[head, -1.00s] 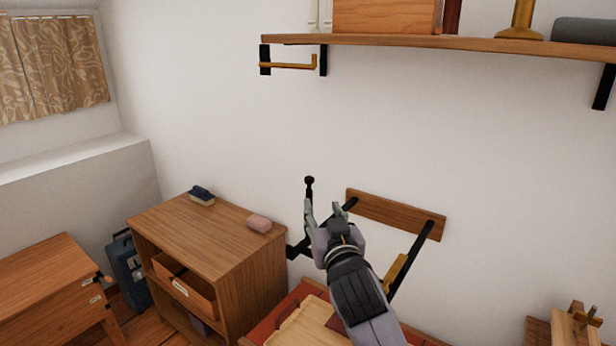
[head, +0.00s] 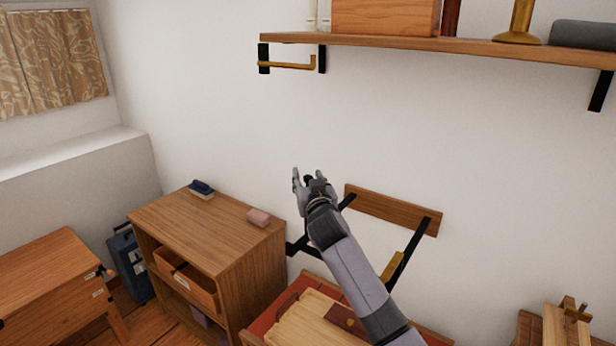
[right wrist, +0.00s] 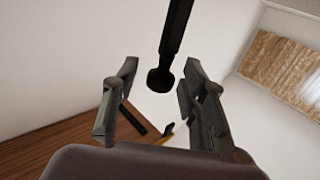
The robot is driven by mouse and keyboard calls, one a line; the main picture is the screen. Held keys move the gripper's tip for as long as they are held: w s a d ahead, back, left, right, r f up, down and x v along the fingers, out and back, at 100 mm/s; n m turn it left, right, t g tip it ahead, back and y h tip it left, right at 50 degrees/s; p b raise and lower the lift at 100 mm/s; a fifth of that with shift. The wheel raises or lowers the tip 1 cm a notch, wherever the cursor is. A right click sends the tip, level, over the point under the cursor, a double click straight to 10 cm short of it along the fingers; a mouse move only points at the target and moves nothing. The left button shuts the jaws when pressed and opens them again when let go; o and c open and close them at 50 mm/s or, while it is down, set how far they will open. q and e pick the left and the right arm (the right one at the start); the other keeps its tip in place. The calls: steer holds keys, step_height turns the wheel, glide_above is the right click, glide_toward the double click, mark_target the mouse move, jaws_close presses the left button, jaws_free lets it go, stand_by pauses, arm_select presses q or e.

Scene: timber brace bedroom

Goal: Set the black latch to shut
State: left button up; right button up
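The black latch is a thin upright lever with a round knob, by the wall-mounted brace. In the right wrist view its black rod and knob (right wrist: 174,40) come down from the top edge, between my finger pads. In the head view my right gripper (head: 308,180) covers most of the lever, and only a dark bit of the knob shows between the fingers. The right gripper is open, one finger on each side of the knob, with clear gaps in the wrist view. My left gripper is not in view.
A wall-mounted wooden board (head: 395,210) with black struts is right of the gripper. A wooden cabinet (head: 240,245) with a partly open drawer stands to the lower left. A wooden shelf (head: 440,44) hangs above.

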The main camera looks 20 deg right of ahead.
steer(key=shift+w, duration=0.15)
steer(key=shift+c, duration=0.6)
jaws_close()
